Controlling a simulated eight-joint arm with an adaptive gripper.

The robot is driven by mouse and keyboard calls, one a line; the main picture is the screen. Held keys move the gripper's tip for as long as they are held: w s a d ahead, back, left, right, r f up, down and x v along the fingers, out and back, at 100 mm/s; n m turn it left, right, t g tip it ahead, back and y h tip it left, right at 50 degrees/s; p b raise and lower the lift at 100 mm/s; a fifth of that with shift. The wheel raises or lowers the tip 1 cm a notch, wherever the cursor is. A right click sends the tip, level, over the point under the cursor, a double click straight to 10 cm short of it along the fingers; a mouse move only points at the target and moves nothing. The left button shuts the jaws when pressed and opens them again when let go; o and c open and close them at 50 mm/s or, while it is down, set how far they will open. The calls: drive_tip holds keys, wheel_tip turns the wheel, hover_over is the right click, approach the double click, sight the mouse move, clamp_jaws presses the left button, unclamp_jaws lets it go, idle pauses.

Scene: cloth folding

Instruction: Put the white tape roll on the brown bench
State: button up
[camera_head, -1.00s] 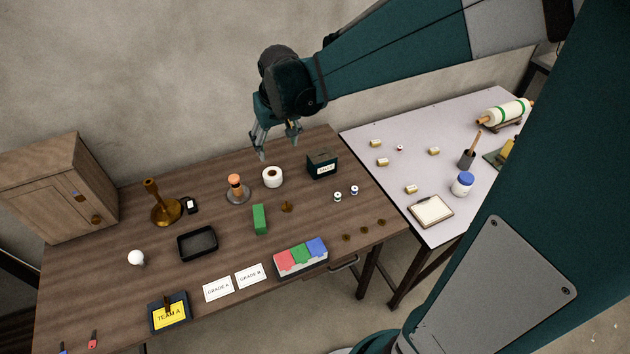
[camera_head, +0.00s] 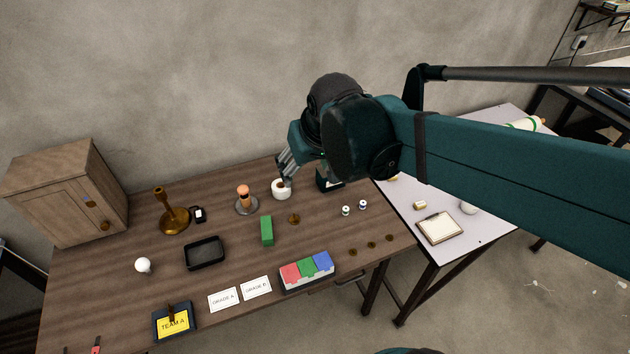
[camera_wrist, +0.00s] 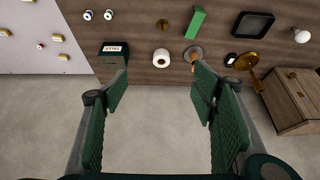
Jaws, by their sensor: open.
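The white tape roll (camera_head: 281,191) lies flat on the brown bench (camera_head: 225,290), near its back edge. It also shows in the wrist view (camera_wrist: 161,58), beyond my fingertips and between their lines. My gripper (camera_head: 285,178) is over the back of the bench, and in the head view its fingers cover part of the roll. In the wrist view my gripper (camera_wrist: 160,85) is open, with two green padded fingers wide apart and nothing between them. I cannot tell the exact height of the fingertips above the bench.
An orange-topped stand (camera_head: 245,198) is left of the roll, and a dark box (camera_head: 327,178) is right, partly hidden by my arm. A green block (camera_head: 267,230) and a brown disc (camera_head: 294,219) lie in front. A white table (camera_head: 470,247) stands at the right.

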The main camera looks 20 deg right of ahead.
drive_tip(key=s+t, duration=0.1)
drive_tip(key=s, duration=0.9)
drive_tip(key=shift+s+t, duration=0.15)
drive_tip(key=shift+t, duration=0.25)
drive_tip(key=shift+o, duration=0.7)
drive_tip(key=shift+d, duration=0.1)
